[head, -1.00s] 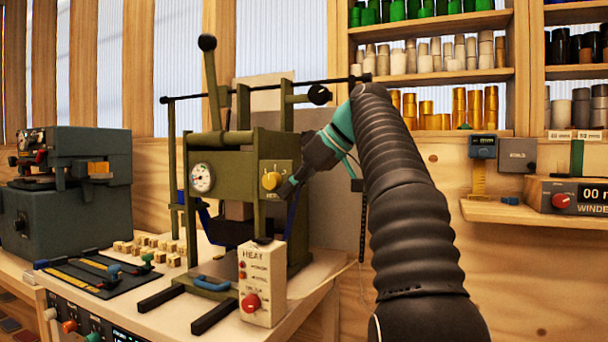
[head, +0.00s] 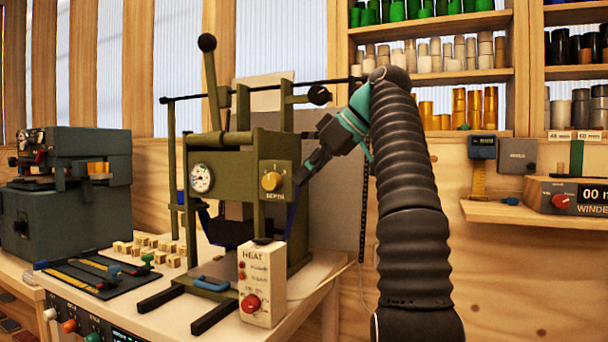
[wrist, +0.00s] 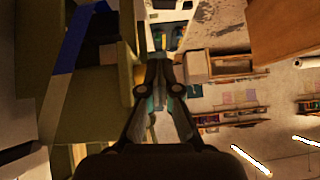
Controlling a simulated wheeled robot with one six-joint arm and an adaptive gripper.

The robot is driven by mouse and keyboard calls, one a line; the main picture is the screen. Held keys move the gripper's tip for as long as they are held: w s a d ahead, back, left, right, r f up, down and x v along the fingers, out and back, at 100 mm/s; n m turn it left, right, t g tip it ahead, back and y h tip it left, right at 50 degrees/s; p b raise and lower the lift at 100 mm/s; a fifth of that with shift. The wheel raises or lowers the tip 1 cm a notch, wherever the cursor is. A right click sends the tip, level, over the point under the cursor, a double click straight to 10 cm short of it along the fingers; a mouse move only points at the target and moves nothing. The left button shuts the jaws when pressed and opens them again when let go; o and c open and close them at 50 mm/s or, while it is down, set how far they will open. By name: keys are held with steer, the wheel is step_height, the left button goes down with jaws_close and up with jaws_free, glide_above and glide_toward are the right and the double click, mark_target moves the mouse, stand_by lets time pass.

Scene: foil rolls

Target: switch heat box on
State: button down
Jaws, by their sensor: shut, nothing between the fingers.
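The heat box (head: 270,262) is a cream upright box marked HEAT, at the front right of the press table in the head view. Its front carries a red knob (head: 250,303) low down and small red parts (head: 242,271) above it. The switch's setting is too small to tell. My gripper (head: 299,180) is shut and empty, above and to the right of the box, apart from it, beside the press's DEPTH panel. In the wrist view the fingertips (wrist: 158,58) are together. I cannot surely pick out the heat box there.
The olive press (head: 230,140) stands behind the box, with a gauge (head: 201,177) and a yellow DEPTH knob (head: 271,181). Small wooden blocks (head: 140,243) and a black tool mat (head: 95,275) lie to the left. Open air lies right of the box.

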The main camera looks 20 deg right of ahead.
steer(key=shift+s+a+r+y, duration=0.1)
steer(key=shift+s+a+y, duration=0.2)
steer(key=shift+s+a, duration=0.15)
steer(key=shift+a, duration=0.15)
stand_by(0.3)
steer(key=b, duration=0.2)
glide_above(266, 246)
step_height(266, 246, down, 9)
steer(key=shift+f, duration=0.1)
steer(key=shift+s+f, duration=0.15)
steer(key=shift+f, duration=0.7)
